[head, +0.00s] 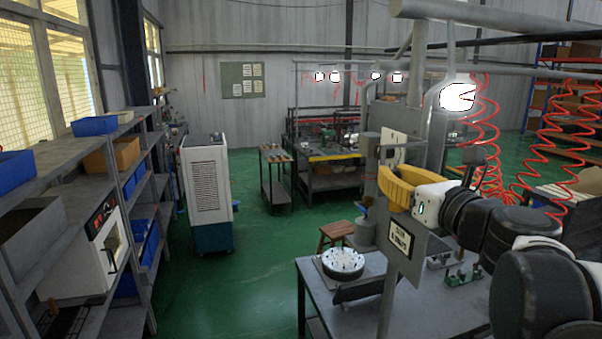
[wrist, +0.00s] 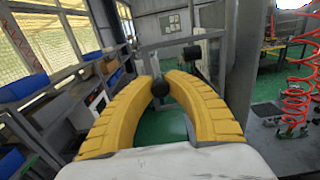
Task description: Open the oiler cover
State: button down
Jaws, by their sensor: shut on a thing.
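My gripper (head: 386,186) has two yellow ribbed fingers and is raised beside a grey post above the workbench. In the wrist view my gripper (wrist: 161,82) is shut on a small dark round knob (wrist: 160,89) between its fingertips. A second dark knob (wrist: 192,54) shows just beyond the right finger, by a pale grey bar. The knob in my grip is hidden by the fingers in the head view. I cannot clearly make out the oiler cover or tell how the held knob joins it.
The grey workbench (head: 312,285) carries a round fixture (head: 343,263) with pins. A labelled plate (head: 401,239) hangs on the post below my gripper. Red coiled hoses (head: 487,130) hang behind my arm. Shelving stands at the left; green floor is open in the middle.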

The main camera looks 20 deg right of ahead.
jog(key=shift+s+d+r+y, duration=0.1)
jog(key=shift+y, duration=0.2)
jog(key=c, duration=1.5)
grip_release()
jog(key=shift+c, duration=0.2)
jog(key=shift+o, duration=1.3)
jog(key=shift+s+a, duration=0.25)
jog(key=shift+s, duration=0.05)
jog(key=shift+w+d, duration=0.15)
jog(key=shift+r, duration=0.25)
notch_tip(320, 180, up, 10)
jog(key=shift+f, duration=0.2)
